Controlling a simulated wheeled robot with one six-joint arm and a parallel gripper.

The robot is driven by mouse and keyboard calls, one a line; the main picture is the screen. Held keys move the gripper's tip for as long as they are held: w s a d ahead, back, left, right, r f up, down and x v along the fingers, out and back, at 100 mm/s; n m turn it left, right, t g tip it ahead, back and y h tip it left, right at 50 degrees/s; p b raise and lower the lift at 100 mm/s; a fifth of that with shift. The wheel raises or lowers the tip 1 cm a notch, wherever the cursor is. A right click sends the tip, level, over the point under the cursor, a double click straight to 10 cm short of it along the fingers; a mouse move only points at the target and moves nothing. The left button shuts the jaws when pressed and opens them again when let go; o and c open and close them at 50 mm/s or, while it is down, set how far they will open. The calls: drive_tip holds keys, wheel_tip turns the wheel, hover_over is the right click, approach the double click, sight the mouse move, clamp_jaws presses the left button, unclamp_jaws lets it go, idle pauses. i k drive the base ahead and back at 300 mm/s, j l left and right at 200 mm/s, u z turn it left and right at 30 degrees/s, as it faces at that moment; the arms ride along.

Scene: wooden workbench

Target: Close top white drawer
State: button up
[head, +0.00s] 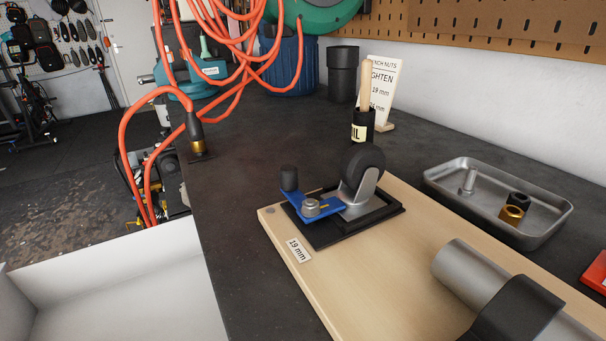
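A white drawer (120,285) shows at the bottom left. It stands pulled out beside the dark bench top, and I look down into its open inside, which looks empty where it shows. Its near part is cut off by the bottom and left picture edges. Whether it is the top drawer of a stack cannot be told, as nothing under it shows. My gripper is not in view.
On the dark workbench (235,180) lies a wooden board (400,270) with a caster wheel (362,170), a blue plate and a grey cylinder. A metal tray (480,212) holds nuts. Orange hose (127,130) loops hang over the bench's left edge.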

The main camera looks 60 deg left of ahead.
sight(153, 283)
drive_tip(key=k+l+u, duration=0.25)
drive_tip(key=k+l, duration=0.3)
drive_tip(key=k+u, duration=0.1)
drive_tip(key=u, duration=2.15)
drive_tip(key=j+z, duration=0.7)
drive_tip(key=j, duration=0.15)
drive_tip(key=j+z, duration=0.3)
drive_tip(key=k+l+z, duration=0.5)
drive_tip(key=k+l, duration=0.3)
